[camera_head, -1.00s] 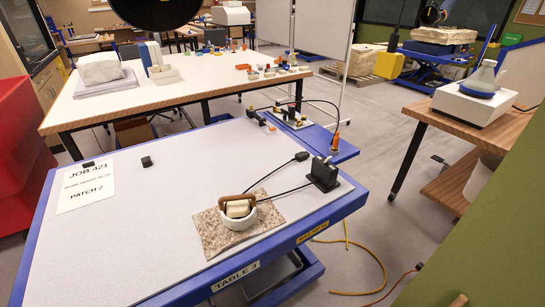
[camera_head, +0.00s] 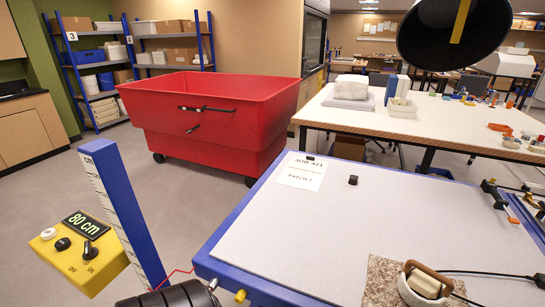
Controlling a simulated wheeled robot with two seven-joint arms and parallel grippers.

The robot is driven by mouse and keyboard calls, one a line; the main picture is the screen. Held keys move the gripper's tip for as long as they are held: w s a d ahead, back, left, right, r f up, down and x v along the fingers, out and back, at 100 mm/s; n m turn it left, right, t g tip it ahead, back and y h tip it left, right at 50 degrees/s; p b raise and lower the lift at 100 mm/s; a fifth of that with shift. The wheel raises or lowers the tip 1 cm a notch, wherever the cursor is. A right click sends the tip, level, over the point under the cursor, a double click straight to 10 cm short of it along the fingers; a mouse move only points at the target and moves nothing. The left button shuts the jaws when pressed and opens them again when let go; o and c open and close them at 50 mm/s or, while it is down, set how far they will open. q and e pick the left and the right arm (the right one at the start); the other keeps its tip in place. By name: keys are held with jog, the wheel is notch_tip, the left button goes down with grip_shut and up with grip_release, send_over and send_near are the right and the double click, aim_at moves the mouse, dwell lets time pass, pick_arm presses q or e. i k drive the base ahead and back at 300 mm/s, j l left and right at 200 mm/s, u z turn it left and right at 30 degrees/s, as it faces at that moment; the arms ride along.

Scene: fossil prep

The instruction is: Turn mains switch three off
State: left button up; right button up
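I cannot make out a mains switch marked three in this view. A yellow control box (camera_head: 92,262) stands at the lower left beside a blue upright with a scale. It carries a display (camera_head: 85,224) reading "80 cm", a white knob (camera_head: 48,234), a black knob (camera_head: 62,244) and a black lever switch (camera_head: 89,249) with small ON and OFF lettering near it. I cannot tell for sure which way the lever points. Neither of my grippers is in view.
A blue-edged table (camera_head: 270,240) fills the lower right, with a JOB 421 sheet (camera_head: 302,171) and a stone slab (camera_head: 385,282) under a small pot. A red wheeled bin (camera_head: 220,110) stands behind. Floor at left is clear.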

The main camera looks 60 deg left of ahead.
aim_at(90, 252)
jog(key=u, duration=3.3)
